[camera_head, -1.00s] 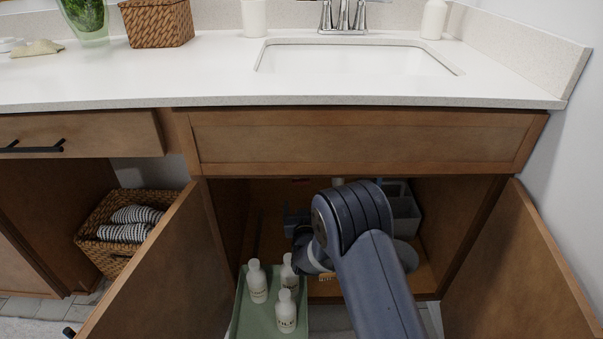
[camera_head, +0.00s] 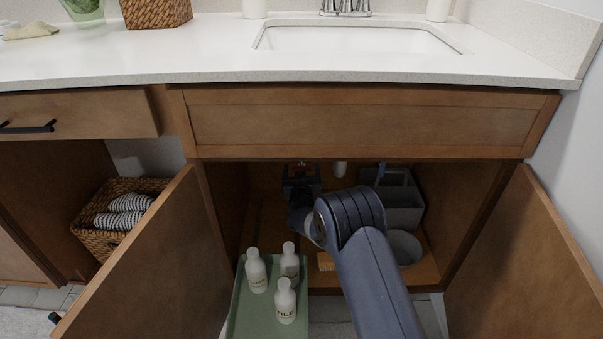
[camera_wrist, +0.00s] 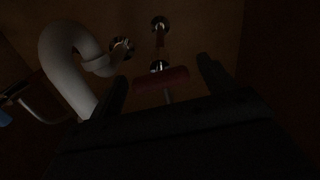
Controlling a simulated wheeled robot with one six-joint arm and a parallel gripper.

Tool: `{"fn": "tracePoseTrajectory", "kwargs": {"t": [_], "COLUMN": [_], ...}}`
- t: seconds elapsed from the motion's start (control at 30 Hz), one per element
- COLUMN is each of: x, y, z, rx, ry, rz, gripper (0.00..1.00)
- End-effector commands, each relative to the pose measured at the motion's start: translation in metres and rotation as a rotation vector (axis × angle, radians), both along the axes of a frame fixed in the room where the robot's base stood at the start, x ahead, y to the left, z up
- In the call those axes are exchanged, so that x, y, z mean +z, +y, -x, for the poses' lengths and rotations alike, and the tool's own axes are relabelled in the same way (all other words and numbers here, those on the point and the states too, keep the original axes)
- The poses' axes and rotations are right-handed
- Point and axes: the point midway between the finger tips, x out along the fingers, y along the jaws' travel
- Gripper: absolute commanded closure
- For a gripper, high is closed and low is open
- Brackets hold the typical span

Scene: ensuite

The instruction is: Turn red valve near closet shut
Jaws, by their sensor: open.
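The red valve (camera_wrist: 162,87) shows in the dark wrist view as a dull red bar-shaped handle on a metal stem, on the back wall of the under-sink cabinet. My gripper (camera_wrist: 160,82) is open, with one dark finger on each side of the handle. I cannot tell whether the fingers reach fully around it or touch it. In the head view a small red spot, likely the valve (camera_head: 302,168), shows just above my gripper (camera_head: 301,180), which is inside the cabinet. My arm hides part of the cabinet interior.
A white curved drain pipe (camera_wrist: 70,60) stands left of the valve. A grey caddy (camera_head: 402,205) and round bowl (camera_head: 404,246) sit at the cabinet's right. A green tray (camera_head: 244,318) with three white bottles lies in front. Both cabinet doors (camera_head: 150,265) (camera_head: 525,265) stand open.

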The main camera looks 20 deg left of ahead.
Motion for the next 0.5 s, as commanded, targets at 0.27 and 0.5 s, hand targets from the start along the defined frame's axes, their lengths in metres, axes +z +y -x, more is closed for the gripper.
{"fn": "tracePoseTrajectory", "kwargs": {"t": [0.27,0.5], "x": [0.0006,0.0005], "y": [0.0015,0.0015], "z": [-0.0066,-0.0063], "rx": [0.000,0.000], "ry": [0.000,0.000], "rz": [0.000,0.000], "gripper": [0.22,0.29]}}
